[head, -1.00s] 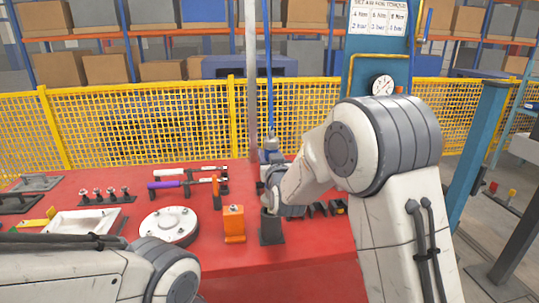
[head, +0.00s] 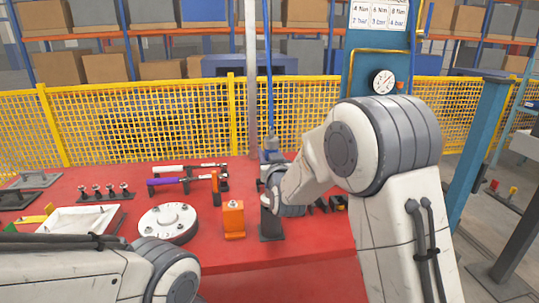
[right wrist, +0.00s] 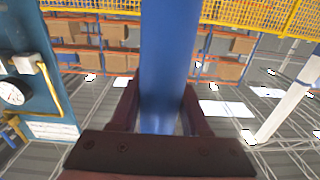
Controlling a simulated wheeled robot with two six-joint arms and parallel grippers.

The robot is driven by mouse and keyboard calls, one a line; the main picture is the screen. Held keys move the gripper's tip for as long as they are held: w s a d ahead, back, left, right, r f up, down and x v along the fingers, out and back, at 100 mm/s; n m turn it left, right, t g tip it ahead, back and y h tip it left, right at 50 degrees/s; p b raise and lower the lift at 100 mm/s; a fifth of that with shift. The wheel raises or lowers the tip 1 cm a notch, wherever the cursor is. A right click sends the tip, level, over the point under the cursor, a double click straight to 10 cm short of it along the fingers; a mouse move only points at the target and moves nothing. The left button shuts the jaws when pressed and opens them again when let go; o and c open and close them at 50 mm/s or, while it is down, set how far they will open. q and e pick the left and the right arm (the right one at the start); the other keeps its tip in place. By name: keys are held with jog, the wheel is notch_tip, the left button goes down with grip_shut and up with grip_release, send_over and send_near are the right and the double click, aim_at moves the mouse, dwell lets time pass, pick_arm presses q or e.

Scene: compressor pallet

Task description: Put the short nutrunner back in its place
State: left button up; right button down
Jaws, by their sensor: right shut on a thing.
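The short nutrunner shows as a blue upright cylinder (right wrist: 167,65) between the fingers of my right gripper (right wrist: 163,112) in the right wrist view, and the gripper is shut on it. In the head view its grey-blue top (head: 271,146) stands above my right wrist, which hides the fingers and most of the tool. A dark upright holder (head: 271,229) stands on the red table directly below my right wrist. The tool's lower end is hidden, so I cannot tell whether it is inside the holder. My left gripper is out of view; only my left arm shows.
An orange block (head: 233,220) stands close left of the holder on the red table (head: 300,262). A yellow mesh fence (head: 150,125) stands behind.

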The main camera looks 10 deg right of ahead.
jog(key=shift+f+b, duration=0.65)
jog(key=shift+b, duration=0.1)
jog(key=shift+c, duration=1.5)
grip_release()
jog(key=s+b, duration=0.2)
jog(key=s, duration=0.9)
jog(key=s+a+f+n+g+y+p, duration=0.2)
jog(key=s+a+g+p, duration=0.3)
jog(key=s, duration=0.3)
jog(key=s+a+f+n+g+y+p, duration=0.2)
jog(key=s+a+g+p, duration=0.1)
jog(key=s+a+g, duration=0.4)
jog(key=s+d+n+g+h+p, duration=0.1)
jog(key=s+d+g+p, duration=0.1)
jog(key=s, duration=0.8)
jog(key=s+d+n+g+h+p, duration=0.1)
jog(key=s+d+n+g+h, duration=0.1)
jog(key=s, duration=0.8)
jog(key=shift+d+r+g+p, duration=0.4)
jog(key=shift+d+g, duration=0.25)
jog(key=shift+g, duration=0.35)
